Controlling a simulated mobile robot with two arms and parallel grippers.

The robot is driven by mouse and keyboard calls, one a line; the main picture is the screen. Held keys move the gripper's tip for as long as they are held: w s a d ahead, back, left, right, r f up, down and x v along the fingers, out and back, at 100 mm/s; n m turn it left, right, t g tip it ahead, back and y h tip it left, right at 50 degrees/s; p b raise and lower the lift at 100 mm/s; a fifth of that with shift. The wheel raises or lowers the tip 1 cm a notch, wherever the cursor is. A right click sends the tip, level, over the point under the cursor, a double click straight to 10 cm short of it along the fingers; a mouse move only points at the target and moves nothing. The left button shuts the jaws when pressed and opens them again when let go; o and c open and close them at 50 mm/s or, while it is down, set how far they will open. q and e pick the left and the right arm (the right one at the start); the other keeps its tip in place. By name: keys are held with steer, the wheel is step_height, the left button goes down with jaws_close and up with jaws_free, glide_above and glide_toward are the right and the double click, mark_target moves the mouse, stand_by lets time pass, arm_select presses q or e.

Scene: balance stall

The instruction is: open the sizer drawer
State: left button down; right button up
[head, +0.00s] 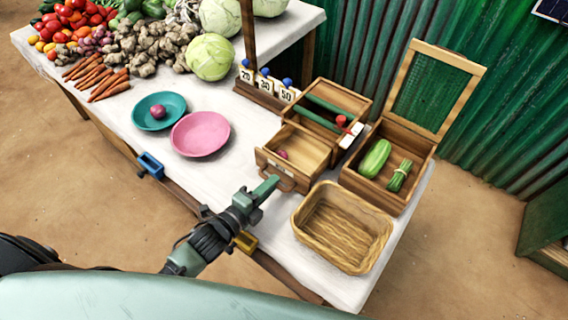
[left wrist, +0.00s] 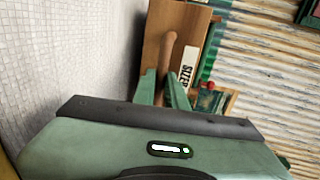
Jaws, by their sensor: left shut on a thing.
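The sizer drawer (head: 304,146) is a wooden tray standing out from the front of the wooden sizer box (head: 352,98), so it is open. A small purple-red onion (head: 282,154) lies in it. My left gripper (head: 270,186) is at the drawer front, shut on its wooden handle (head: 286,181). In the left wrist view the handle (left wrist: 169,52) runs between the two fingers of the gripper (left wrist: 164,88), beside a white label (left wrist: 187,62) that reads SIZER. Green bars and a red knob (head: 341,120) show on the box. My right gripper is not in view.
A pink plate (head: 200,134) and a teal plate (head: 159,111) with an onion are left. Numbered tags (head: 265,82) stand behind. Table cloth between is clear.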

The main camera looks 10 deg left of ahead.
arm_select(q)
steer(key=shift+f+v, duration=0.2)
steer(key=shift+v, duration=0.75)
steer(key=shift+s+a, duration=0.15)
steer(key=shift+s, duration=0.25)
steer(key=shift+s+a, duration=0.15)
steer(key=shift+s, duration=0.2)
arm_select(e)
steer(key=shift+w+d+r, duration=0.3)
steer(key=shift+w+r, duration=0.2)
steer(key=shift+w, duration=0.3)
arm_select(q)
steer(key=c, duration=1.5)
jaws_free()
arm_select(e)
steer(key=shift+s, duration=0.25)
arm_select(q)
steer(key=shift+o, duration=0.2)
steer(key=shift+s, duration=0.1)
steer(key=v, duration=0.7)
steer(key=shift+s+a, duration=0.2)
steer(key=shift+s, duration=0.05)
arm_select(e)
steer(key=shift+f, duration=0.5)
arm_select(q)
steer(key=shift+s, duration=0.1)
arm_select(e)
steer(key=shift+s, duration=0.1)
